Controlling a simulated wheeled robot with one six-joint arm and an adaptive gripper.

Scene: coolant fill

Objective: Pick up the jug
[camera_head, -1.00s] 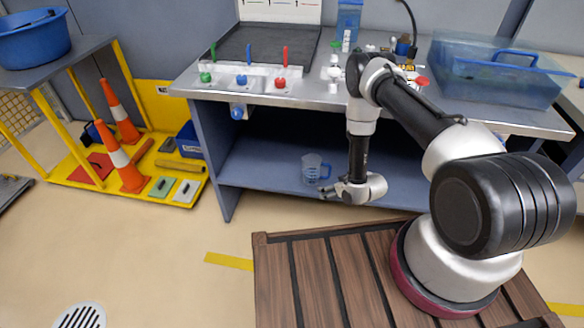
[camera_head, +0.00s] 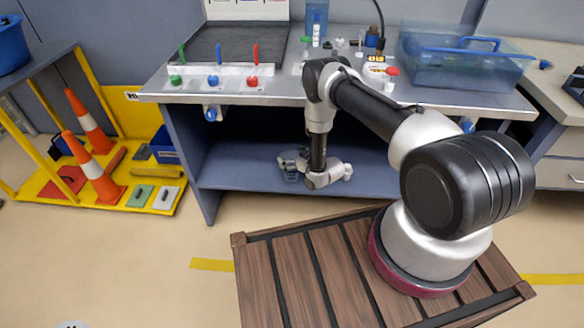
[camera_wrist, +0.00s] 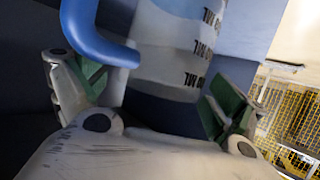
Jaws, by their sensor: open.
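The jug (camera_wrist: 182,40) is a clear measuring jug with dark volume marks and a blue handle. It stands on the lower shelf (camera_head: 235,165) of the workbench. In the wrist view it fills the upper middle, very close, with its handle on the left. My gripper (camera_wrist: 152,98) is open, its green-padded fingers spread left and right of the jug's lower part. Contact cannot be told. In the head view my gripper (camera_head: 293,164) reaches in over the shelf and hides most of the jug.
The bench top (camera_head: 290,92) is just above my wrist and holds coloured valves and a blue bin (camera_head: 465,65). A slatted wooden platform (camera_head: 300,265) lies under my arm. A yellow cart (camera_head: 100,190) with orange cones stands at the left. The shelf left of the jug is clear.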

